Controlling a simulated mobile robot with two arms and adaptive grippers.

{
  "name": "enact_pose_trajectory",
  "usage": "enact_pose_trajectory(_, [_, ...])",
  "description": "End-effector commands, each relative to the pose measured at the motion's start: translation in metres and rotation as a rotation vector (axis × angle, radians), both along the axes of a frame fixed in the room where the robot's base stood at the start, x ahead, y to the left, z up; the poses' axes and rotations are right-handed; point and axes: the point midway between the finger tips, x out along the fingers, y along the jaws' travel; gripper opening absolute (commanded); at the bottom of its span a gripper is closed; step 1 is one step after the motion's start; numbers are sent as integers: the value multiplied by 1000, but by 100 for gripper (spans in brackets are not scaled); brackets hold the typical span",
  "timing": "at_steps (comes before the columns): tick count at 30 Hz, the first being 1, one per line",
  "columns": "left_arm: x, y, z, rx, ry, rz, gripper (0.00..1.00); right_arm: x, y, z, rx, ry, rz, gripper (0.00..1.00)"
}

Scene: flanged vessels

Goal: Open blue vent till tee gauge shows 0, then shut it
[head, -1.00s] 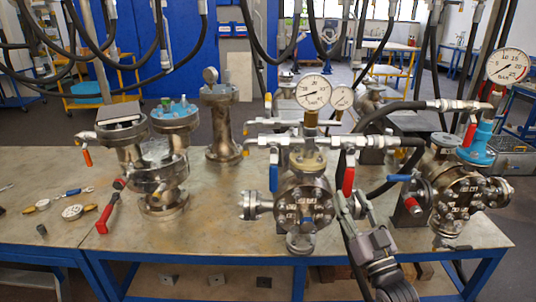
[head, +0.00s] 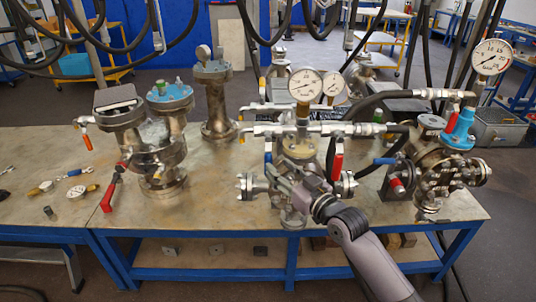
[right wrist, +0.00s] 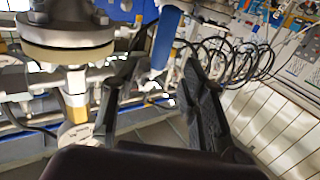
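The tee gauge (head: 305,85) stands on the brass stem above the middle vessel; its needle is too small to read surely. The blue vent lever (head: 268,168) hangs down at the left of that vessel's top piping. A red lever (head: 338,160) hangs at the right. My right gripper (head: 275,178) is in front of the vessel, close to the blue lever. In the right wrist view the blue lever (right wrist: 165,38) shows between the fingers of the open gripper (right wrist: 163,70), with gaps beside it; contact is not visible. My left gripper is not in view.
A second gauge (head: 334,84) sits just behind the tee gauge. A vessel with a blue cap and gauge (head: 491,57) stands at the right. Other flanged vessels (head: 160,150) stand at the left. The bench front (head: 200,225) is clear.

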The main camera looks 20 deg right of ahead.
Motion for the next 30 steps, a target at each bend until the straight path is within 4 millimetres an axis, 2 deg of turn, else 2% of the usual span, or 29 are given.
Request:
enact_pose_trajectory(1, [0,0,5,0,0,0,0,11,4,4,1,-1,1,39])
enact_pose_trajectory(6, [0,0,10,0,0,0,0,40,13,3,-1,-1,0,39])
enact_pose_trajectory(12, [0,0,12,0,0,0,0,59,19,1,0,-1,0,39])
enact_pose_trajectory(23, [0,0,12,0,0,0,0,63,20,0,-1,0,0,39])
enact_pose_trajectory(30, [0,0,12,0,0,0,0,63,20,0,-1,0,0,23])
